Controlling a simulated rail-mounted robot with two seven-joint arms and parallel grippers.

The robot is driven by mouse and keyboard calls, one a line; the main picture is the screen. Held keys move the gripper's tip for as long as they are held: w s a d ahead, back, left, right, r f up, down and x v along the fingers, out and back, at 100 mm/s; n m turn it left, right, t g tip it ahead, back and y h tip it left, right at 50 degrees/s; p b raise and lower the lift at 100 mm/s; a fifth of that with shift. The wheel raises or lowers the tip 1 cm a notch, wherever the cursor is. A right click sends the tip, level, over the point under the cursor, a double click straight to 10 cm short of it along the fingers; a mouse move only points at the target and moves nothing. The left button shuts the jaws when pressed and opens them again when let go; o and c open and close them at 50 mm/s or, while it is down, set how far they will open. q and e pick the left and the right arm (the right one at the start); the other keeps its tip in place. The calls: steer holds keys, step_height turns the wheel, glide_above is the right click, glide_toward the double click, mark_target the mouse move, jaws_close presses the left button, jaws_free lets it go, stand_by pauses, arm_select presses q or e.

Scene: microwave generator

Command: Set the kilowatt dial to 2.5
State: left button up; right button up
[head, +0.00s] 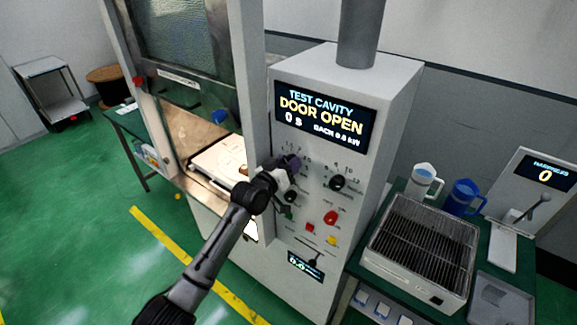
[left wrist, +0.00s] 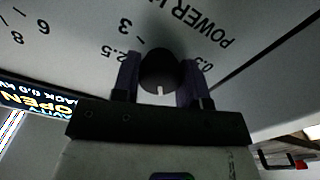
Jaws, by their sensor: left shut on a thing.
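The kilowatt dial (left wrist: 160,70) is a dark round knob on the grey panel, under "POWER" lettering that appears upside down in the left wrist view. My left gripper (left wrist: 160,82) is shut on it, one finger on each side. The knob's white mark points down in that view, toward the gripper body. The 2.5 and 3 labels lie to the upper left and 0.5 to the right; the labels between are hidden by the gripper. In the head view my left gripper (head: 291,164) covers most of this dial. My right gripper is not in view.
The generator's display (head: 324,112) reads "DOOR OPEN", 0 S. A second black dial (head: 337,182) sits to the right, with a red button (head: 331,217) below. The open cavity (head: 205,140) is at left. A green table (head: 400,190) with a grate and mugs stands at right.

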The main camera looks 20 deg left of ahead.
arm_select(q)
steer(key=m, duration=0.4)
steer(key=shift+m, duration=0.3)
steer(key=m+p, duration=0.1)
steer(key=m, duration=0.3)
steer(key=shift+r+m, duration=0.1)
steer(key=shift+m, duration=0.2)
steer(key=m+p, duration=0.1)
steer(key=m, duration=0.5)
steer(key=shift+p, duration=0.35)
steer(key=m, duration=0.3)
steer(key=shift+m+p, duration=0.3)
steer(key=shift+p, duration=0.1)
steer(key=shift+m, duration=0.4)
steer(key=o, duration=0.9)
steer(key=shift+o, duration=0.2)
